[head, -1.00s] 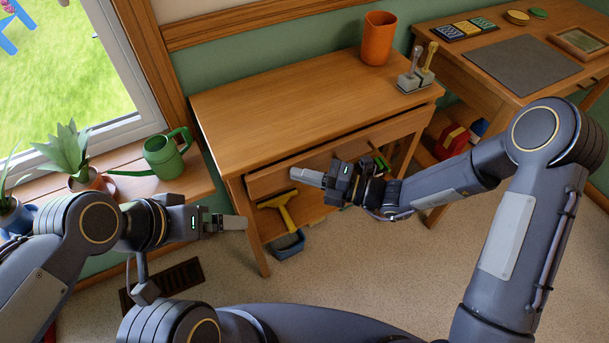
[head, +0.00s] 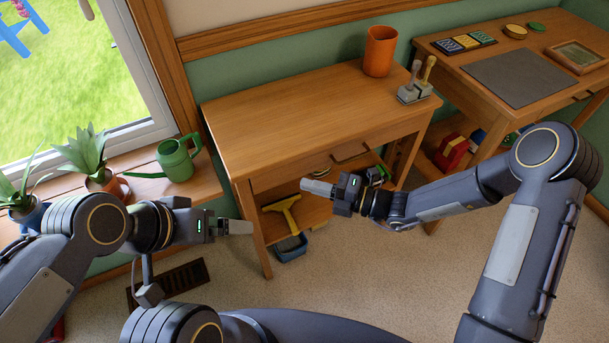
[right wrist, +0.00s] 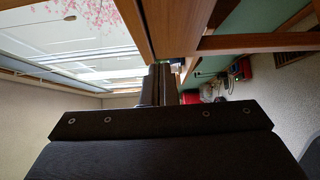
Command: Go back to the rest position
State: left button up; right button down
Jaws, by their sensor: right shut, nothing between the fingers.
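My right gripper (head: 318,188) is shut and empty. It is in front of the wooden desk (head: 300,105), below the level of its top, with the fingers pointing left in the head view. My left gripper (head: 236,227) is at the desk's left front leg in the picture, its fingers pointing right. I see its fingers edge-on, so I cannot tell whether they are open or shut; nothing shows in them.
An orange cup (head: 380,50) and a tool holder (head: 416,90) stand on the desk. A yellow tool (head: 283,207) and a blue tray (head: 290,249) are below it. A watering can (head: 176,160) and plants line the windowsill at left. Carpet (head: 370,280) is open in front.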

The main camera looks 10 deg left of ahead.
jog(key=d, duration=0.9)
jog(key=shift+s+p, duration=0.45)
jog(key=shift+f, duration=0.1)
jog(key=s+d+r+n+g+h, duration=0.25)
jog(key=s+r+n, duration=0.25)
jog(key=n, duration=0.5)
jog(key=s+d+r+n+g+h, duration=0.1)
jog(key=s+d+r+n+h, duration=0.4)
jog(key=n, duration=0.4)
jog(key=s+d+r+n+t+h, duration=0.3)
jog(key=s+d+n+t+h, duration=0.45)
jog(key=n, duration=0.85)
jog(key=s+d+r+n+g+y+p, duration=0.1)
jog(key=d+r+p, duration=0.2)
jog(key=r+p, duration=1.3)
jog(key=shift+r, duration=0.15)
